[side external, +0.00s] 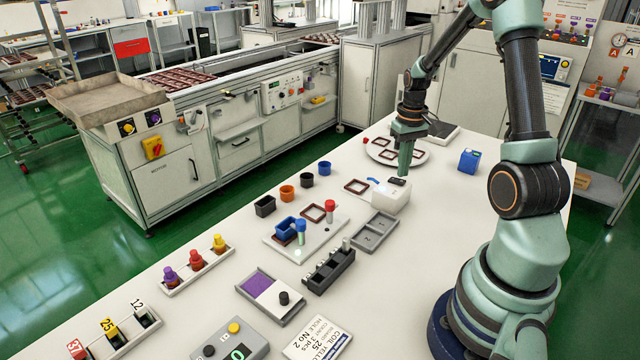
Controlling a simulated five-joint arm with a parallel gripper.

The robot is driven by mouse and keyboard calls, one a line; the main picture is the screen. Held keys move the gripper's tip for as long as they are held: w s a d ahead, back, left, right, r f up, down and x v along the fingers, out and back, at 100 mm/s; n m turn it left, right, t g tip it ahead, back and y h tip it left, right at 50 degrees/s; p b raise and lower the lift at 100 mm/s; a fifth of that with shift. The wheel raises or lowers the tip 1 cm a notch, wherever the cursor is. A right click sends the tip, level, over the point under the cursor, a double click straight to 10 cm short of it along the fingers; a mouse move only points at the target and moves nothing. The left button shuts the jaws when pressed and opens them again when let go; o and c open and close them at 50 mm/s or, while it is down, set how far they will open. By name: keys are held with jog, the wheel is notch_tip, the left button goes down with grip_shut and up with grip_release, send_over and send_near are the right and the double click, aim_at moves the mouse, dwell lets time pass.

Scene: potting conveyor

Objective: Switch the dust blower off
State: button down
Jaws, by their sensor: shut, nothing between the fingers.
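A small white box (388,200) stands on the white table, with a black rocker-like part (397,181) on its top and a blue piece (374,180) at its left; it looks like the dust blower. My gripper (404,172) points straight down, shut and empty, with its tips right at the black part. I cannot tell whether they touch it. The position of the switch is too small to read.
A round white plate (420,158) with brown frames lies behind my gripper. A grey two-pocket tray (374,232) lies in front of the box. A blue container (469,161) stands to the right. A brown square frame (356,187) lies to the left.

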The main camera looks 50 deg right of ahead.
aim_at(400, 182)
jog(key=shift+f, duration=0.9)
dwell(0.8)
jog(key=shift+r, duration=3.5)
jog(key=w+a+r+n+t+h, duration=0.1)
jog(key=a+r, duration=0.3)
jog(key=a, duration=0.2)
jog(key=w+a+r+n+t, duration=0.1)
jog(key=w+a+r+n, duration=0.1)
jog(key=a+r, duration=0.3)
jog(key=s+a+r+n+t, duration=0.1)
jog(key=s+a, duration=0.1)
jog(key=a, duration=0.6)
jog(key=s+a+r+n+t+y, duration=0.1)
jog(key=s+a+n+t, duration=0.1)
jog(key=a, duration=0.6)
jog(key=shift+s+r+t, duration=0.15)
jog(key=shift+r+t, duration=0.15)
jog(key=shift+r, duration=0.1)
